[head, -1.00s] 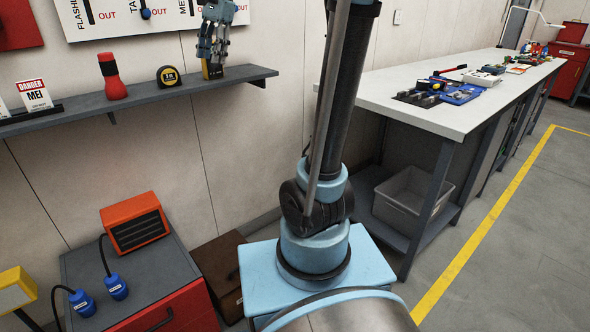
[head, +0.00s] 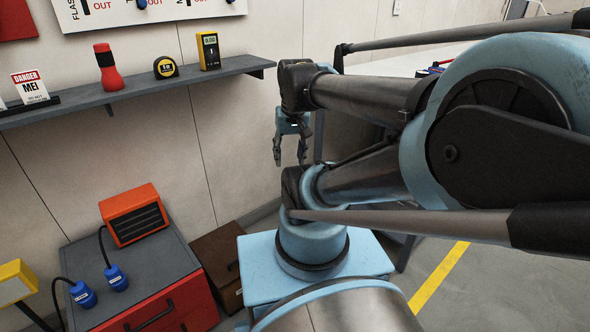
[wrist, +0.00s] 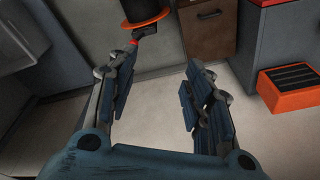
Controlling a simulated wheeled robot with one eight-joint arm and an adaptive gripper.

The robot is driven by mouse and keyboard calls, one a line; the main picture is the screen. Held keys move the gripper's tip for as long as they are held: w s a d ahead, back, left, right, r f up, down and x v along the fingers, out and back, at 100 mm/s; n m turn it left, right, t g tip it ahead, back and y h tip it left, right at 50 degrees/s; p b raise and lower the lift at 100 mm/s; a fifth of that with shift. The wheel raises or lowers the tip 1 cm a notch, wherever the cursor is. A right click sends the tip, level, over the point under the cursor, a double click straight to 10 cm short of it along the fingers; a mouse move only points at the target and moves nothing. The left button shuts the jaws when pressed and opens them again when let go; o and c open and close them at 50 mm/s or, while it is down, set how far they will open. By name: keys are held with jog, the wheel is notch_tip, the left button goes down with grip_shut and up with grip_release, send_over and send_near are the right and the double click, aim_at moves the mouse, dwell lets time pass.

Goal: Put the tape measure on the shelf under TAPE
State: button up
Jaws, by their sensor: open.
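The tape measure (head: 166,68), black and yellow, stands on the grey wall shelf (head: 140,92) in the head view. It stands between a red flashlight (head: 109,70) and a yellow multimeter (head: 208,51). The label board (head: 150,12) above is cut off at the top, and its words are only partly in view. My gripper (head: 290,158) hangs fingers down, right of and below the shelf's right end, apart from everything on it. In the wrist view my gripper (wrist: 160,100) has its fingers spread with nothing between them.
An orange heater (head: 135,215) sits on a grey-topped red cabinet (head: 150,265), beside blue plugs (head: 115,278). A brown cabinet (head: 216,258) stands by the wall. A danger sign (head: 30,86) is at the shelf's left. The workbench at right is mostly hidden by my arm.

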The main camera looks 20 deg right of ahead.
jog(key=shift+n, duration=0.5)
jog(key=f, duration=0.1)
jog(key=s+d+f, duration=0.1)
jog(key=s+f, duration=0.1)
jog(key=f, duration=0.1)
jog(key=shift+s+d, duration=0.15)
jog(key=shift+s, duration=0.1)
jog(key=shift+w+f, duration=0.25)
jog(key=shift+w, duration=0.25)
